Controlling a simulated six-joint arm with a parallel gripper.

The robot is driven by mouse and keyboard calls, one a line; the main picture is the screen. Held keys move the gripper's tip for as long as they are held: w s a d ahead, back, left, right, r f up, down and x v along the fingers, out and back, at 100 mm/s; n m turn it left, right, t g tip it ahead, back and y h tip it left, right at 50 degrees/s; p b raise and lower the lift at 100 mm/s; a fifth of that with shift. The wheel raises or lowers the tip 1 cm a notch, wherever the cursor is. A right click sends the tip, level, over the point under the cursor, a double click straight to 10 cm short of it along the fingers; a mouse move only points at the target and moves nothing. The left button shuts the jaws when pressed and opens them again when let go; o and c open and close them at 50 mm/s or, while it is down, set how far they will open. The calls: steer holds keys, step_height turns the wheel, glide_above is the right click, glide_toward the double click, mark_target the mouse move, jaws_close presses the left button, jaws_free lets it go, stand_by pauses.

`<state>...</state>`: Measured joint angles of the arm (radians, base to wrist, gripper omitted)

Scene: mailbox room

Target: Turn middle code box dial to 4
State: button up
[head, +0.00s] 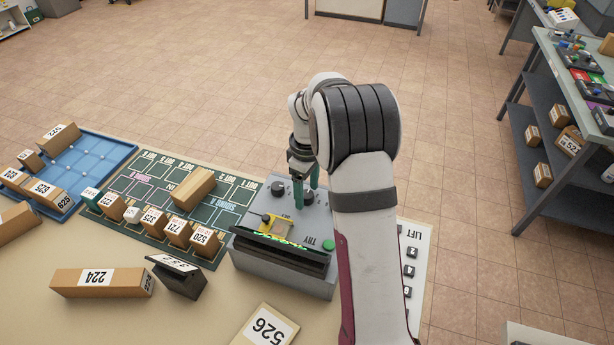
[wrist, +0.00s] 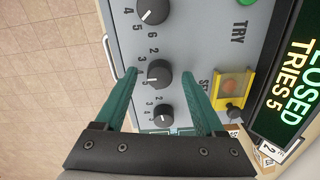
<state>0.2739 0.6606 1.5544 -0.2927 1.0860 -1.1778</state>
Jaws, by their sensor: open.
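The grey code box (head: 312,224) stands on the table's right part. In the wrist view its three black dials are in a column: top dial (wrist: 152,10), middle dial (wrist: 160,73) and bottom dial (wrist: 163,115). The middle dial has a pale pointer mark toward the picture's left, near a digit that looks like 5; the exact setting is hard to read. My gripper (wrist: 149,52) is open, with its teal fingers on either side of the middle dial's line. I cannot tell whether they touch it. In the head view my gripper (head: 306,187) points down at the box and my arm hides part of it.
A lit display (wrist: 290,90) reads TRIES 5, with its first word partly cut off. A yellow-framed switch marked SET (wrist: 232,88) and a green TRY button (head: 328,244) are close by. Parcels, a green sorting board (head: 149,222) and a blue tray (head: 100,152) lie to the left.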

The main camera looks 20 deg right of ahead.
mark_target(307, 194)
step_height(307, 194, up, 15)
steer(key=shift+r, duration=0.2)
steer(key=s+a+r+m, duration=0.2)
steer(key=s+a+m, duration=0.3)
steer(key=s+a, duration=0.45)
steer(key=s+a+f+m, duration=0.2)
steer(key=s, duration=0.5)
steer(key=s+a+f+m+y, duration=0.1)
steer(key=s+a+f+m, duration=0.1)
steer(key=s, duration=0.5)
steer(key=s+a+f+m, duration=0.2)
steer(key=s+m, duration=0.1)
steer(key=s, duration=0.4)
steer(key=shift+f+m+y, duration=0.25)
steer(key=shift+m+y, duration=0.05)
steer(key=shift+y, duration=0.1)
